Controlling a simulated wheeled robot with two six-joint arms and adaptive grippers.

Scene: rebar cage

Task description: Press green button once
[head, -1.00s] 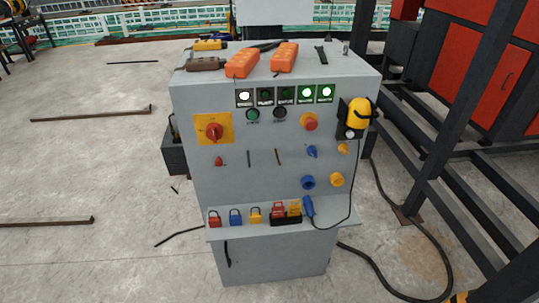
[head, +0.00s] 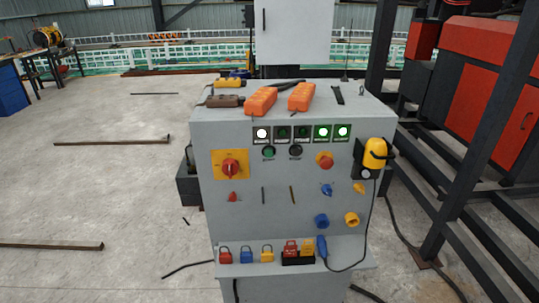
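The green button (head: 268,152) is a small round button on the upper front face of the grey control cabinet (head: 230,215). It sits below a row of indicator lamps and left of a black button (head: 295,151). The white lamp (head: 262,133) and two green lamps (head: 322,132) at the right are lit; the two lamps between are dark. Neither of my grippers is in view.
Orange pendant controllers (head: 260,100) lie on the cabinet top. A red rotary switch (head: 230,168) is at the left, a yellow device (head: 375,153) at the right. Padlocks (head: 246,255) sit on the lower shelf. Rebar (head: 112,141) lies on the left floor; a dark steel frame stands right.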

